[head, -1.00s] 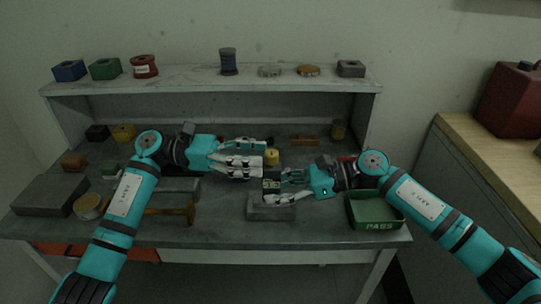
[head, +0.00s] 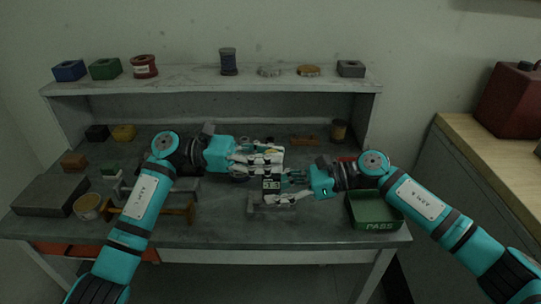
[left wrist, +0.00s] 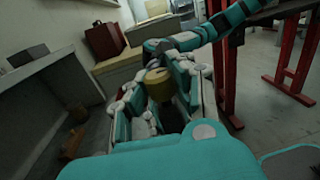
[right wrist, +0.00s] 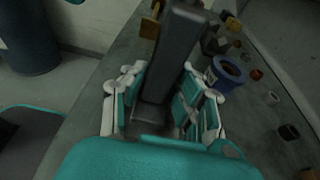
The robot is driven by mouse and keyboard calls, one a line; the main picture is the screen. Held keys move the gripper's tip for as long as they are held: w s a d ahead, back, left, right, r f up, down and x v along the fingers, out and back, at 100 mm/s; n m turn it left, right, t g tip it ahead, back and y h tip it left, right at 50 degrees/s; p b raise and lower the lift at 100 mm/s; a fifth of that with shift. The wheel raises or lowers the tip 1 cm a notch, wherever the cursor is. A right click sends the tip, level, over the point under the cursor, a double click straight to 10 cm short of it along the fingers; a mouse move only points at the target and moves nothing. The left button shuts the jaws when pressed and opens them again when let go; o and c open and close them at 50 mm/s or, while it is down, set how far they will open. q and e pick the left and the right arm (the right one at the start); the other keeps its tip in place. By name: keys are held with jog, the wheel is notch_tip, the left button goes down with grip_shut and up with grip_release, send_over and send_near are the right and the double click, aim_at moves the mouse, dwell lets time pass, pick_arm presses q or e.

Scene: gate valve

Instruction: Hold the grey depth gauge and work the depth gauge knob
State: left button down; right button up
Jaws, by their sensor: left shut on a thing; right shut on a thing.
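The grey depth gauge (head: 271,184) stands near the front middle of the bench, with a small display on its front. My right gripper (head: 287,187) comes in from the right and is shut on it. In the right wrist view its grey bar (right wrist: 176,55) lies between the fingers. My left gripper (head: 274,158) is just above, its fingers closed around the top of the gauge. In the left wrist view the yellow-brown round depth gauge knob (left wrist: 158,84) sits between the fingers. In the head view those fingers mostly hide the knob.
A green PASS tray (head: 376,225) stands right of the gauge. A grey slab (head: 50,195), a round tin (head: 88,206) and a brown tool (head: 150,214) lie at the left. The raised shelf (head: 190,84) behind holds several small parts.

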pick_arm(q)
jog(key=shift+f+n+t, duration=0.1)
jog(key=shift+n+t, duration=0.3)
jog(key=shift+t, duration=0.2)
jog(key=n+t, duration=0.2)
jog(key=t, duration=0.1)
jog(key=n+t+y, duration=0.1)
jog(key=n+t, duration=0.1)
jog(key=t, duration=0.2)
jog(key=shift+n, duration=0.4)
jog(key=n+t+y, duration=0.1)
jog(key=n+t, duration=0.1)
jog(key=t, duration=0.1)
jog(key=n+t+y, duration=0.1)
jog(key=shift+s+d+y, duration=0.2)
jog(key=shift+s+y, duration=0.05)
jog(key=shift+y, duration=0.05)
jog(key=shift+d+n+t+y, duration=0.1)
jog(key=shift+n+t+y, duration=1.6)
jog(key=shift+t, duration=0.4)
jog(key=shift+y, duration=0.3)
jog(key=shift+w+n+t+y, duration=0.15)
jog(key=shift+n+t+y, duration=0.15)
jog(key=shift+n+y, duration=0.1)
jog(key=shift+a, duration=0.25)
jog(key=c, duration=1)
grip_release()
